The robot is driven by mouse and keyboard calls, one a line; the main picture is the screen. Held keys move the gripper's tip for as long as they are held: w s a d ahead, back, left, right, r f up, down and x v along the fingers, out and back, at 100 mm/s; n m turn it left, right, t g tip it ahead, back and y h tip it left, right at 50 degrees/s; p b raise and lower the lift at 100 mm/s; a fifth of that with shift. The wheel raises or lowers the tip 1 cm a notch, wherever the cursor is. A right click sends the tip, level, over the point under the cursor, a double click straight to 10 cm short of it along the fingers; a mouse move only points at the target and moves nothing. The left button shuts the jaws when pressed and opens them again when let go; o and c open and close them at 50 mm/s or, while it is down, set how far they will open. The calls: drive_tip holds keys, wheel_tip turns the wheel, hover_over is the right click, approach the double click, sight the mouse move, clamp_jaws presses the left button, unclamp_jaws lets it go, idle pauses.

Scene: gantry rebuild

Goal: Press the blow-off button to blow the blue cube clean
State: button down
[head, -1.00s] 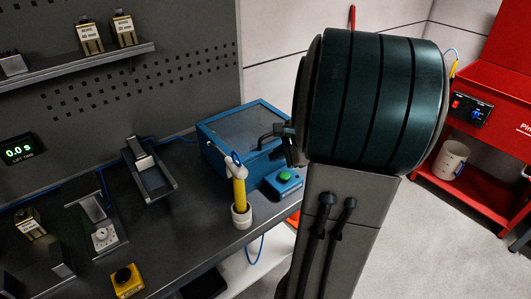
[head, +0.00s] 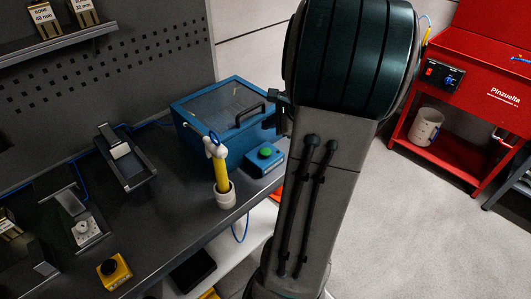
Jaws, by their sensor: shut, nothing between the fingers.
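A green button (head: 265,153) sits on top of a small blue box (head: 262,164) at the right edge of the dark bench. Behind it stands a larger blue cabinet (head: 203,141) with a grey see-through lid and a dark handle (head: 250,114). I cannot make out a blue cube; the cabinet's inside is not clear. My dark teal arm housing fills the upper middle, and a small dark part beside the cabinet's right side cannot be identified.
A yellow tool (head: 221,176) with a pale top stands in a white cup (head: 225,195) left of the button. A yellow box with a black knob (head: 114,272) lies near the bench front. Grey floor (head: 440,215) is open before the red cabinet (head: 476,82).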

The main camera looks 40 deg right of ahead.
sight(269, 152)
wheel_tip(269, 152, down, 7)
drive_tip(key=b, duration=0.5)
drive_tip(key=shift+f, duration=0.15)
idle(1.7)
drive_tip(key=shift+f+b, duration=0.25)
drive_tip(key=shift+b, duration=0.3)
drive_tip(key=shift+f+b, duration=0.5)
idle(0.4)
drive_tip(key=shift+r, duration=0.1)
drive_tip(key=shift+r+p, duration=0.7)
drive_tip(key=shift+r, duration=0.1)
wheel_tip(269, 152, up, 5)
drive_tip(key=p, duration=0.4)
drive_tip(key=shift+r, duration=0.1)
